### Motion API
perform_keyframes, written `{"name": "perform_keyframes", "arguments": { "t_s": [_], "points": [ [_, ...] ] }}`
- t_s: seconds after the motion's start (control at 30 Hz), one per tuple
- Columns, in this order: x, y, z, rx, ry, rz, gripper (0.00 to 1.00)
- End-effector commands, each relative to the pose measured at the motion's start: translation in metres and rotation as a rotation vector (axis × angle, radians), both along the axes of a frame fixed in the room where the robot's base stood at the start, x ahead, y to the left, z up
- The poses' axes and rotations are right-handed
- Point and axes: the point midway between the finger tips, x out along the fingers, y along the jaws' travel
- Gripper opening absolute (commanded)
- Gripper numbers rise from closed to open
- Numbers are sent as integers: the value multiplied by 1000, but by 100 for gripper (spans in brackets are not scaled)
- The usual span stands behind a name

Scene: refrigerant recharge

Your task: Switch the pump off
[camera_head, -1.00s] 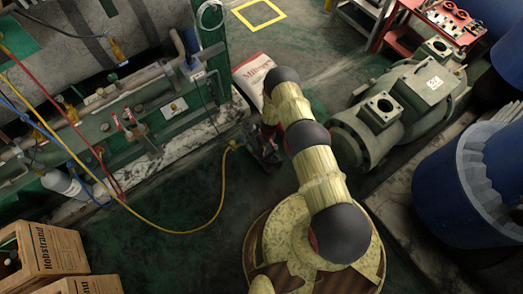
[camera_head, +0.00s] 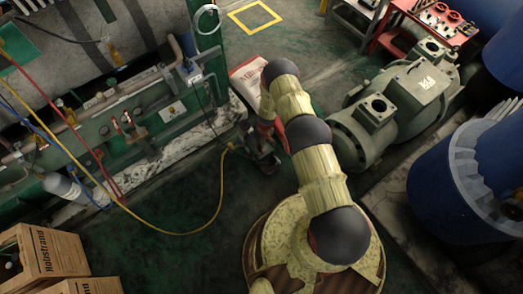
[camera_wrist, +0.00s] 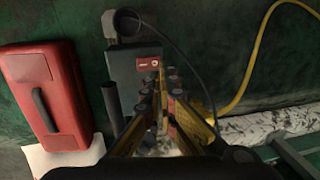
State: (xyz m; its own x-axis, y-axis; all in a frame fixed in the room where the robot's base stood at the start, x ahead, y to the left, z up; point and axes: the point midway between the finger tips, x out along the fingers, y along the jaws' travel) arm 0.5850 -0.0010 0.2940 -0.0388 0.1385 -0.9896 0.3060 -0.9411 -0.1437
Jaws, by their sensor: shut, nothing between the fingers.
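The pump is a dark grey-green body (camera_wrist: 124,75) standing on the floor in the wrist view. A small red switch plate with a white mark (camera_wrist: 149,62) is on it. A black cable arches over the pump's top. My gripper (camera_wrist: 160,76) has its fingers together and empty, the tips just below the switch plate in the picture. I cannot tell whether they touch it. In the head view the pump (camera_head: 261,152) is small and dark, left of my arm and partly hidden by it; the fingertips are not clear there.
A yellow hose (camera_head: 215,210) loops left of the pump. A red case (camera_wrist: 45,95) lies beside it. A green motor unit (camera_head: 397,110) and blue barrel (camera_head: 430,195) stand right, pipework left, cardboard boxes (camera_head: 50,252) lower left.

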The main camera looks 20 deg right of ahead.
Motion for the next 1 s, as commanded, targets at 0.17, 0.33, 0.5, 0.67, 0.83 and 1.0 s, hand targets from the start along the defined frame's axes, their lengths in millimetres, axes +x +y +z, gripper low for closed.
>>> {"name": "perform_keyframes", "arguments": {
  "t_s": [0.17,0.33,0.5,0.67,0.83,1.0],
  "points": [
    [-1,6,45,0,-2,1,0],
    [-3,9,70,0,-1,1,0],
    [-4,11,82,0,0,0,0],
    [-4,11,83,0,0,0,0],
    [-4,11,83,0,0,0,0],
    [-4,11,83,0,0,0,0]
  ]
}}
